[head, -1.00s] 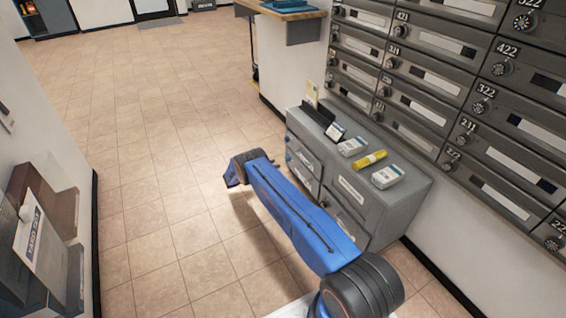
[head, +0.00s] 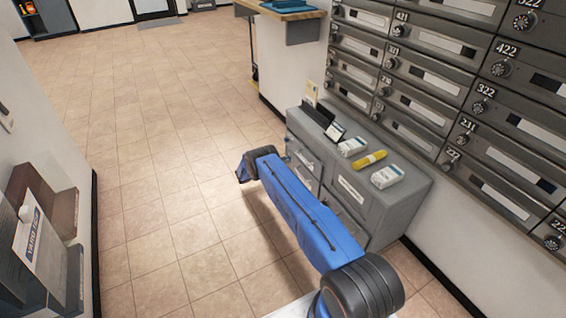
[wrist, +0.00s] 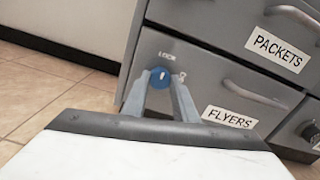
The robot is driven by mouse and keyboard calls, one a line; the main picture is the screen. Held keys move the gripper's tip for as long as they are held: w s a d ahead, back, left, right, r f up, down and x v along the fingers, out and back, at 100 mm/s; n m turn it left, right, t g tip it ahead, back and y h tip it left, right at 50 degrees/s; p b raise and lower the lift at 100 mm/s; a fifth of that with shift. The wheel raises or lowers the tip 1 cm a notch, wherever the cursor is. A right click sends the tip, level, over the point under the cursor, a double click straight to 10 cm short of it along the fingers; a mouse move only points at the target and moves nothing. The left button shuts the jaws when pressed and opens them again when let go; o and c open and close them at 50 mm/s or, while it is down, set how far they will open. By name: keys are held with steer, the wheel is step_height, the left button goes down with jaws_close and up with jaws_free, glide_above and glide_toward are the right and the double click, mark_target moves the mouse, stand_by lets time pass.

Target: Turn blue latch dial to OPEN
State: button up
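The blue latch dial (wrist: 159,77) is on the front of the grey drawer labelled FLYERS, near that drawer's upper left corner, in the wrist view. A short white mark on the dial points up, toward the LOCK label (wrist: 167,58) above it. A small label to the dial's right is partly covered by a finger and unreadable. My gripper (wrist: 161,84) is open, one finger to each side of the dial in the picture. I cannot tell whether the fingers touch it. In the head view my blue arm hides the fingers.
The FLYERS drawer's handle (wrist: 255,96) and label (wrist: 230,117) are right of the dial. The PACKETS drawer (wrist: 228,45) is above. The grey cabinet (head: 405,205) carries white boxes and a yellow roll (head: 370,159). Mailboxes line the right wall. The tiled floor (head: 150,170) at left is clear.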

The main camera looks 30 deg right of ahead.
steer(key=shift+c, duration=1)
steer(key=m, duration=1.7)
steer(key=shift+s+m, duration=0.1)
steer(key=shift+m, duration=0.3)
